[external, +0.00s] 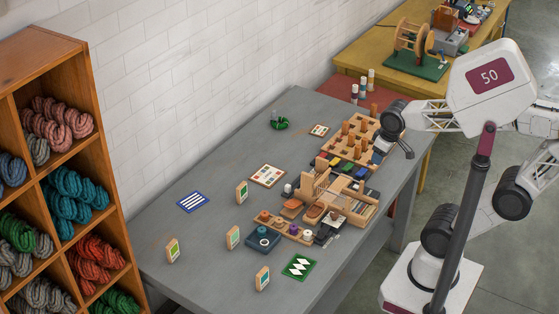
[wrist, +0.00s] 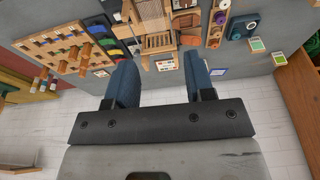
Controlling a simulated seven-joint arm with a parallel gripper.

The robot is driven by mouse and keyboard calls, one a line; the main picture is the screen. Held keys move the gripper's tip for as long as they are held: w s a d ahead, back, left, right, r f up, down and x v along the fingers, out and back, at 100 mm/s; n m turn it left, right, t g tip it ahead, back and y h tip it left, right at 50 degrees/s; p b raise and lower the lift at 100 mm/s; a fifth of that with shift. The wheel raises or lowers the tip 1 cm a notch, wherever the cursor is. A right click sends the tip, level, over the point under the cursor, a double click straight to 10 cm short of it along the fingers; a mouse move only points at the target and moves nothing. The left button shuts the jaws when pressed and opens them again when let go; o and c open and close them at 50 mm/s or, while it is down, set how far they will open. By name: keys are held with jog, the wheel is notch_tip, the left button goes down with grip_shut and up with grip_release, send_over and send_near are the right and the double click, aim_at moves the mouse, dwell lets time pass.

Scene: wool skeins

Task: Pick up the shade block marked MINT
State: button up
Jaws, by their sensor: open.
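Several small upright wooden shade blocks with coloured faces stand on the grey table in the external view. One is at the back (external: 242,192), one in the middle (external: 233,237), one at the left (external: 172,249) and one at the front (external: 262,278). Their faces are shades of green and teal; the lettering is too small to read, so I cannot tell which says MINT. In the wrist view, my gripper (wrist: 160,78) is open, with two blue fingers apart and nothing between them. Two small blocks with green faces (wrist: 256,45) (wrist: 278,58) show at its upper right.
The grey table (external: 205,270) also holds a small wooden loom (external: 318,180), a peg rack (external: 352,140), a blue striped card (external: 193,202) and a green patterned card (external: 299,267). A shelf of wool skeins (external: 100,175) stands at the left. Bare table surrounds the blocks.

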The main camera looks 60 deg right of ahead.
jog(key=w+a+f+m+g+y, duration=0.2)
jog(key=w+a+f+m+y, duration=0.25)
jog(key=w+a, duration=0.5)
jog(key=w+a+f+m+g+y, duration=0.2)
jog(key=w+a+f+m+y, duration=0.4)
jog(key=w, duration=0.7)
jog(key=m+t+y, duration=0.1)
jog(key=m+y, duration=0.2)
jog(key=m, duration=0.4)
send_near(227, 243)
jog(key=shift+s+d+r, duration=0.1)
jog(key=shift+d+r, duration=0.15)
jog(key=shift+d, duration=0.2)
jog(key=shift+x, duration=1.3)
jog(key=shift+a, duration=0.1)
jog(key=shift+x, duration=2.5)
